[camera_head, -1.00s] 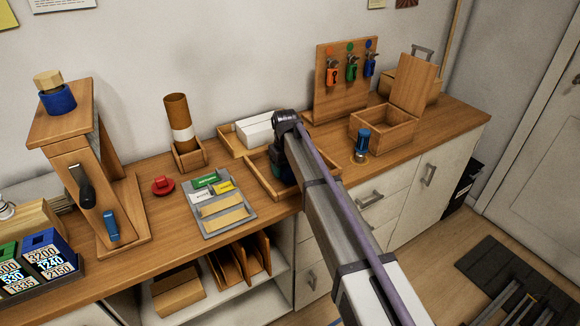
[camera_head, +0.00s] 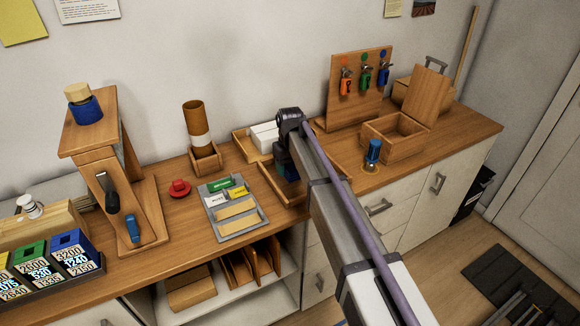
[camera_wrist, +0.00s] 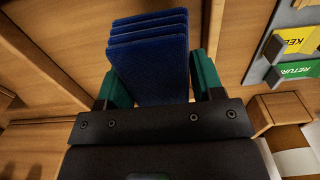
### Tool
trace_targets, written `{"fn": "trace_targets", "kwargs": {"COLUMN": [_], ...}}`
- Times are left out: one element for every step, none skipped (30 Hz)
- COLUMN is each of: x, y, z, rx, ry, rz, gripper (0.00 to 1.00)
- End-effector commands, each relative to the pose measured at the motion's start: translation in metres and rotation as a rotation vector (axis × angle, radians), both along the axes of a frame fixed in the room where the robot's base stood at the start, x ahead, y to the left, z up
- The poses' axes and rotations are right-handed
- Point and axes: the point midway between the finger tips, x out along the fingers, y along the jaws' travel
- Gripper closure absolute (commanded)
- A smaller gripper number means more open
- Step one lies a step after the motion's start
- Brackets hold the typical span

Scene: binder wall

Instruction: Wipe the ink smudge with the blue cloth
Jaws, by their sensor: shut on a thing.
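In the wrist view, the blue cloth (camera_wrist: 150,65) is a folded, layered stack between the green fingers of my gripper (camera_wrist: 160,82), which is shut on it. In the head view my gripper (camera_head: 286,165) points down over a shallow wooden tray (camera_head: 272,188) on the counter. My arm hides much of the gripper, the cloth and the tray. Whether the cloth touches anything beneath cannot be told. I cannot make out the ink smudge in either view.
A grey board (camera_head: 232,208) with coloured labels and a red round object (camera_head: 180,188) lie left of the tray. A cardboard tube (camera_head: 197,125) stands behind. A blue-topped stamp (camera_head: 373,153) and an open wooden box (camera_head: 394,138) stand to the right.

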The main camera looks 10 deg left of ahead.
Motion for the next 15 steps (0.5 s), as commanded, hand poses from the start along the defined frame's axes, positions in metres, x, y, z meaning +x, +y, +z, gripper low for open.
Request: {"fn": "trace_targets", "kwargs": {"x": [0.0, 0.0, 0.0, 0.0, 0.0, 0.0, 0.0, 0.0, 0.0, 0.0, 0.0, 0.0, 0.0, 0.0, 0.0], "y": [0.0, 0.0, 0.0, 0.0, 0.0, 0.0, 0.0, 0.0, 0.0, 0.0, 0.0, 0.0, 0.0, 0.0, 0.0], "z": [0.012, 0.014, 0.014, 0.014, 0.013, 0.012, 0.011, 0.011, 0.011, 0.011, 0.012, 0.014, 0.017, 0.02, 0.025], "rx": [0.0, 0.0, 0.0, 0.0, 0.0, 0.0, 0.0, 0.0, 0.0, 0.0, 0.0, 0.0, 0.0, 0.0, 0.0], "ry": [0.0, 0.0, 0.0, 0.0, 0.0, 0.0, 0.0, 0.0, 0.0, 0.0, 0.0, 0.0, 0.0, 0.0, 0.0], "rz": [0.0, 0.0, 0.0, 0.0, 0.0, 0.0, 0.0, 0.0, 0.0, 0.0, 0.0, 0.0, 0.0, 0.0, 0.0], "gripper": [0.58, 0.58, 0.58, 0.58, 0.58, 0.58, 0.58, 0.58, 0.58, 0.58, 0.58, 0.58, 0.58, 0.58, 0.58]}}
